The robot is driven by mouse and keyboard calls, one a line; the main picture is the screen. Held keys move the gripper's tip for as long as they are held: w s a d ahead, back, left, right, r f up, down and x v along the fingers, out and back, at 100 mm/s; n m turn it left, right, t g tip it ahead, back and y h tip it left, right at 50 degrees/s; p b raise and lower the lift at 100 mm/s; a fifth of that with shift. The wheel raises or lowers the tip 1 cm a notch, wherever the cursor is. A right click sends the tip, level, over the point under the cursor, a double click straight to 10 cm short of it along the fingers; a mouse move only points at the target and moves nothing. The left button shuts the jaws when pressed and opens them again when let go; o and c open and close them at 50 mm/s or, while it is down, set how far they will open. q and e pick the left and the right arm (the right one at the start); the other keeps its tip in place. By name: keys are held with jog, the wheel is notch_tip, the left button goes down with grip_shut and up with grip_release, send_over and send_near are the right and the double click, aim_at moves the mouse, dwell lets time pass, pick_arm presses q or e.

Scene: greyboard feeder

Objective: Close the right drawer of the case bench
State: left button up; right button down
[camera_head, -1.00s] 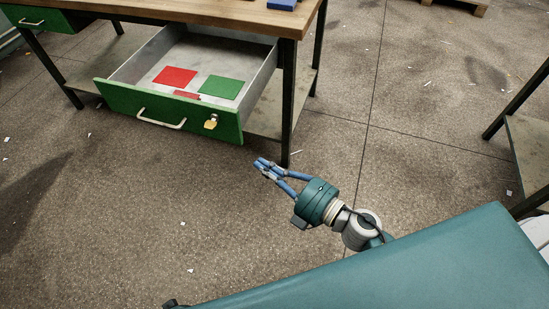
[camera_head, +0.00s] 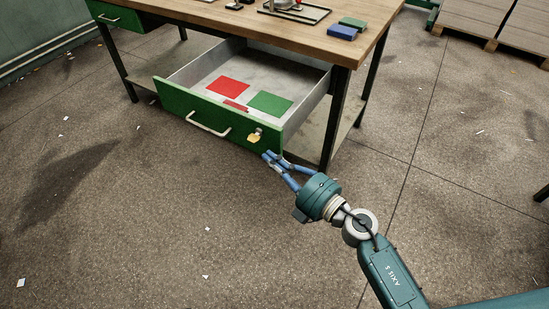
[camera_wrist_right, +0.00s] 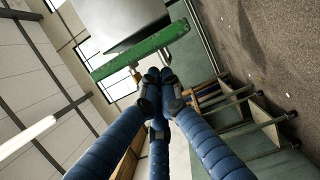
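The right drawer (camera_head: 222,118) of the case bench is pulled well out. It has a green front, a pale bar handle (camera_head: 208,124) and a yellow padlock (camera_head: 254,136) near its right end. Red and green sheets (camera_head: 270,103) lie inside. My right gripper (camera_head: 268,156) has its blue fingers drawn together, with nothing seen between them. Its tips are just below the right end of the drawer front; I cannot tell whether they touch. In the right wrist view the fingertips (camera_wrist_right: 160,76) converge below the green front edge (camera_wrist_right: 140,50). My left gripper is out of view.
A dark bench leg (camera_head: 331,130) stands right of the drawer. Another green drawer (camera_head: 115,17) at the left looks shut. The floor in front is clear apart from scraps.

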jog(key=shift+w+d, duration=0.2)
jog(key=shift+w, duration=0.1)
jog(key=shift+w+d, duration=0.1)
jog(key=shift+d, duration=0.05)
